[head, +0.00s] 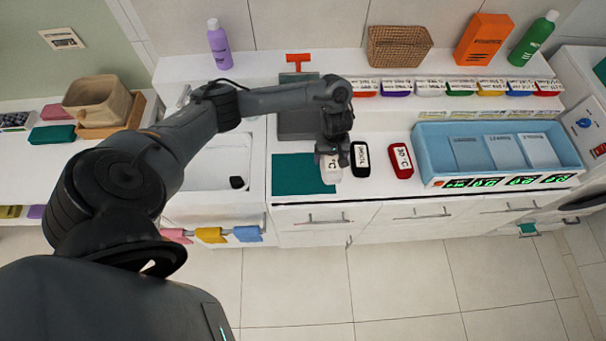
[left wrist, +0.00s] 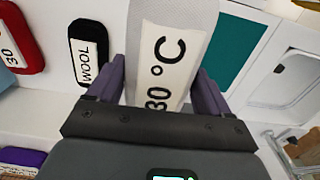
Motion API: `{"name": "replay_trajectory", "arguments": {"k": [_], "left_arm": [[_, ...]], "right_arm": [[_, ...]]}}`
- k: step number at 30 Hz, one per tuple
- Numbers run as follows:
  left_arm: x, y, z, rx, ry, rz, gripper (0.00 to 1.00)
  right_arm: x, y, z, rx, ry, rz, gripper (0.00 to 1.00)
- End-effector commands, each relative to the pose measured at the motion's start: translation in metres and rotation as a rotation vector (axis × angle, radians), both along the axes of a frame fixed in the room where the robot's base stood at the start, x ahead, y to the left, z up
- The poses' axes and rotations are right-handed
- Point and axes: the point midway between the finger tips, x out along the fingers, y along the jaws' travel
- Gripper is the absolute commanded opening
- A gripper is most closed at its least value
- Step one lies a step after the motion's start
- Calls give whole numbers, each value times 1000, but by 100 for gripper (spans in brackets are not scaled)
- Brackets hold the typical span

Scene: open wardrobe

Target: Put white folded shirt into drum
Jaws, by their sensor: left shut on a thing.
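My left gripper (head: 332,157) is over the counter, at the right edge of a dark teal mat. Its fingers (left wrist: 165,92) are on both sides of the white folded shirt (left wrist: 190,20), which bears a "30 °C" label. The shirt (head: 331,174) also shows below the gripper in the head view, partly hidden by it. I cannot tell whether it still touches the counter. A dark round rim (head: 584,202), perhaps of the drum, shows low at the right edge; its inside is not clearly visible. My right gripper is not in view.
A black folded item labelled WOOL (head: 360,159) and a red one (head: 399,160) lie right of the shirt. A blue divided tray (head: 428,150) stands farther right. The teal mat (head: 295,175) is bare, with a sink (head: 215,180) to its left. A shelf with bottles is behind.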

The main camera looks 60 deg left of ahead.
Motion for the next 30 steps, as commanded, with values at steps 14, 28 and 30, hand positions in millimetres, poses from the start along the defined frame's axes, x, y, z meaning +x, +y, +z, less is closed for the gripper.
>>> {"name": "replay_trajectory", "arguments": {"k": [14, 28, 30], "left_arm": [[-46, 36, -44, 2, 5, 1, 48], [-89, 84, -81, 0, 1, -2, 48], [-90, 85, -82, -1, 0, -3, 48]], "right_arm": [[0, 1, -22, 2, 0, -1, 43], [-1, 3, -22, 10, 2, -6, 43], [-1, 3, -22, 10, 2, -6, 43]]}}
